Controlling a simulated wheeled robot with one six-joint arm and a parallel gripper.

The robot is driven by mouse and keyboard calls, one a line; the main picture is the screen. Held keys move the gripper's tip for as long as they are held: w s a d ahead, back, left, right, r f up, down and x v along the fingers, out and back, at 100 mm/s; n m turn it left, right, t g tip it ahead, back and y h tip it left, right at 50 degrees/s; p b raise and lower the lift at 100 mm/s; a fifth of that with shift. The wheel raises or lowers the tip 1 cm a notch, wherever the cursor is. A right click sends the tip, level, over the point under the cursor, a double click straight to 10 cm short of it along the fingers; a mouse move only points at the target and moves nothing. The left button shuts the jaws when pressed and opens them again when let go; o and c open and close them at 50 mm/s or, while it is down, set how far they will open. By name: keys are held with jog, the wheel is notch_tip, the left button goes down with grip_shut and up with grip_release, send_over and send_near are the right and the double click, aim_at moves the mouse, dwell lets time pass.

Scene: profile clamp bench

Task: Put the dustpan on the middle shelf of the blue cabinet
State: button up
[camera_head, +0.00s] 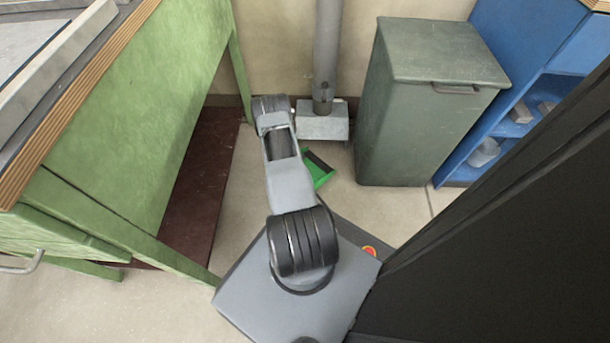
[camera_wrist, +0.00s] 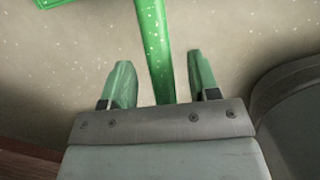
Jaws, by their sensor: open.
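The green dustpan (camera_head: 318,170) lies on the floor near the foot of the grey pipe, partly hidden behind my arm in the head view. In the wrist view its green handle (camera_wrist: 153,45) runs down between the fingers of my gripper (camera_wrist: 163,82), and a corner of its pan shows at the top left. My gripper is open, with a finger on each side of the handle and a gap on both sides. The blue cabinet (camera_head: 483,112) stands at the right in the head view; its shelves show only in part, with small grey items on them.
A grey-green bin (camera_head: 420,115) with a lid stands between the pipe (camera_head: 327,45) and the cabinet. A green workbench (camera_head: 150,110) fills the left. A large dark panel (camera_head: 500,220) blocks the lower right. Bare floor (camera_head: 385,205) lies in front of the bin.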

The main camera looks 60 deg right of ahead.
jog(key=shift+f, duration=0.35)
grip_shut()
dwell(0.5)
jog(key=shift+d+r, duration=0.1)
jog(key=shift+r, duration=0.05)
notch_tip(320, 180, up, 12)
jog(key=p, duration=0.8)
jog(key=shift+p, duration=0.35)
